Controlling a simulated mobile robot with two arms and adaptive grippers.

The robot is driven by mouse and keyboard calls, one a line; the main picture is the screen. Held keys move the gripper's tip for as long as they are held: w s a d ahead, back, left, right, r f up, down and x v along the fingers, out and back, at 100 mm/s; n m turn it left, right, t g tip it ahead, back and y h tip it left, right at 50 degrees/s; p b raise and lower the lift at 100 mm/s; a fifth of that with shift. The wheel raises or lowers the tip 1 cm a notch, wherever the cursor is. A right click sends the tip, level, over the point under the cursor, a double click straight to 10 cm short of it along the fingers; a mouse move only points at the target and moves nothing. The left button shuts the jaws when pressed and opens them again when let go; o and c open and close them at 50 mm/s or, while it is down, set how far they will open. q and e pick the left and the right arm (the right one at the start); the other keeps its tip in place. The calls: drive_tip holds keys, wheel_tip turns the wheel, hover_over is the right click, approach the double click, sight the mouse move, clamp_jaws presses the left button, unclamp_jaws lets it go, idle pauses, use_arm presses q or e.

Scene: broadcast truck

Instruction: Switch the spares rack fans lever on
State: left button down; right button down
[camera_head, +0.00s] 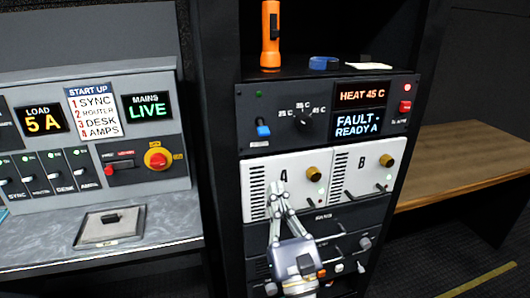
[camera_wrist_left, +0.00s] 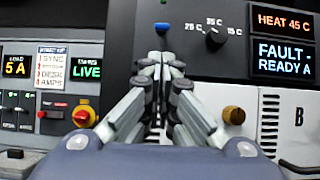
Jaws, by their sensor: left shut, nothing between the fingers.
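The rack (camera_head: 250,105) has a dark top panel with a small blue-tipped lever (camera_head: 263,130) at its left, under a green light. The label below the lever is too small to read, so I cannot confirm it is the fans lever. The lever also shows in the left wrist view (camera_wrist_left: 161,28), just above and beyond the fingertips. My left gripper (camera_head: 277,190) is shut and empty, in front of white module A and below the lever, apart from it as far as I can see. My right gripper is not in view.
The panel has a black knob (camera_head: 304,118), a red switch (camera_head: 405,106) and displays reading HEAT 45 C and FAULT - READY A. White modules A and B have brass knobs (camera_head: 313,173). An orange flashlight (camera_head: 270,40) stands above. A control desk (camera_head: 150,225) is left, a wooden bench (camera_head: 475,160) right.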

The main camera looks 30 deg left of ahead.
sight(262, 128)
use_arm(q)
drive_tip(key=shift+r, duration=0.1)
drive_tip(key=p+x, duration=0.4)
drive_tip(key=x, duration=0.6)
drive_tip(key=shift+p, duration=0.3)
drive_tip(key=shift+s+d+r+g+p, duration=0.1)
drive_tip(key=shift+s+g+p, duration=0.05)
drive_tip(key=shift+g+p, duration=0.45)
